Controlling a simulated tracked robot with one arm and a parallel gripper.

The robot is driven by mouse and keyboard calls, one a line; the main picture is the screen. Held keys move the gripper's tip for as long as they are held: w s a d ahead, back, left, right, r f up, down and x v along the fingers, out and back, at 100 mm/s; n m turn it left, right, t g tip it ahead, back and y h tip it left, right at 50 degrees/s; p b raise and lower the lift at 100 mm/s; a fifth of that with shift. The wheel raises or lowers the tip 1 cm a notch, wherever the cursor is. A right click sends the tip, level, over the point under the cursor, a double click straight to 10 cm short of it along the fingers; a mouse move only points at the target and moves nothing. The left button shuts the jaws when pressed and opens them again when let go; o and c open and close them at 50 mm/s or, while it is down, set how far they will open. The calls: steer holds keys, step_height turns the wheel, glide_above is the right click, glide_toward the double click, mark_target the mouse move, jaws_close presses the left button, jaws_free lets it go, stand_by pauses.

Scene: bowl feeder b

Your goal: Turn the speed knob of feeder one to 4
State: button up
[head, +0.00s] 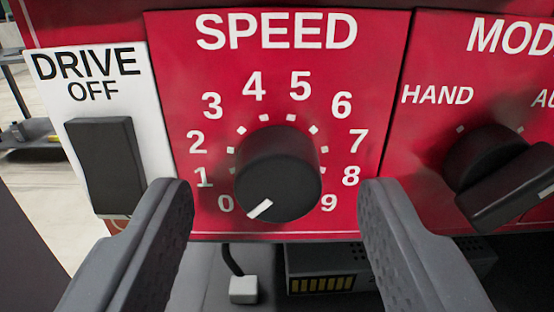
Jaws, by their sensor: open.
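The black round speed knob (280,172) sits in the middle of the red SPEED panel (180,40), with numbers 0 to 9 around it. Its white pointer mark (260,209) is at the lower left, near the 0. The 4 (254,86) is printed above the knob, a little left of its centre. My gripper (275,205) is open, with one grey finger at the lower left and one at the lower right of the knob. No contact between fingers and knob shows. Which feeder this panel belongs to cannot be read here.
A white DRIVE plate (50,70) with a black rocker switch (105,165) is left of the panel. A black mode selector (500,175) stands out at the right, near the right finger. Below are a white cable plug (243,289) and a dark box (330,268).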

steer(key=shift+w+f, duration=0.2)
steer(key=shift+w, duration=0.1)
steer(key=shift+w+r, duration=0.15)
steer(key=shift+w, duration=0.35)
steer(key=shift+d, duration=0.1)
steer(key=c, duration=1)
steer(key=shift+a, duration=0.3)
steer(key=shift+o, duration=0.2)
steer(key=shift+d, duration=0.2)
